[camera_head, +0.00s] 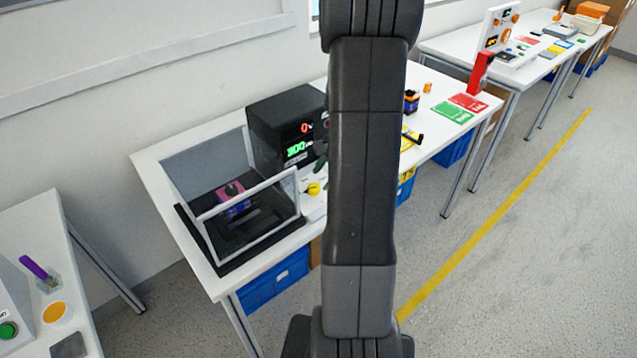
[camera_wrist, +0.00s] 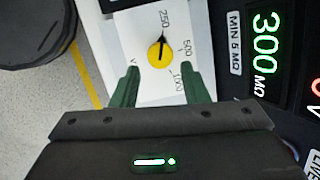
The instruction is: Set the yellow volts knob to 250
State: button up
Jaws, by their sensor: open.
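The yellow volts knob (camera_wrist: 159,53) is on a white dial plate marked 250, 500 and 1000 in the wrist view. Its black pointer line points up toward the 250 mark. The knob also shows in the head view (camera_head: 313,188), at the front of the black meter (camera_head: 283,125). My gripper (camera_wrist: 160,71) is open, with one green finger on each side of the lower dial. The knob lies just beyond the fingertips, in line with the gap between them, and nothing is held. In the head view, my arm hides most of the gripper.
A green display (camera_wrist: 265,43) reads 300 MΩ beside a MIN 5 MΩ label. A clear-walled box (camera_head: 245,215) with a dark base stands left of the meter on the white table (camera_head: 160,160). Red and green cards (camera_head: 455,111) lie farther right.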

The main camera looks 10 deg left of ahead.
aim_at(315, 188)
jog(key=v, duration=0.9)
jog(key=x, duration=1.3)
jog(key=shift+a+f, duration=0.15)
jog(key=shift+f, duration=0.2)
jog(key=shift+m+p, duration=0.3)
jog(key=shift+p, duration=0.1)
jog(key=shift+f, duration=0.1)
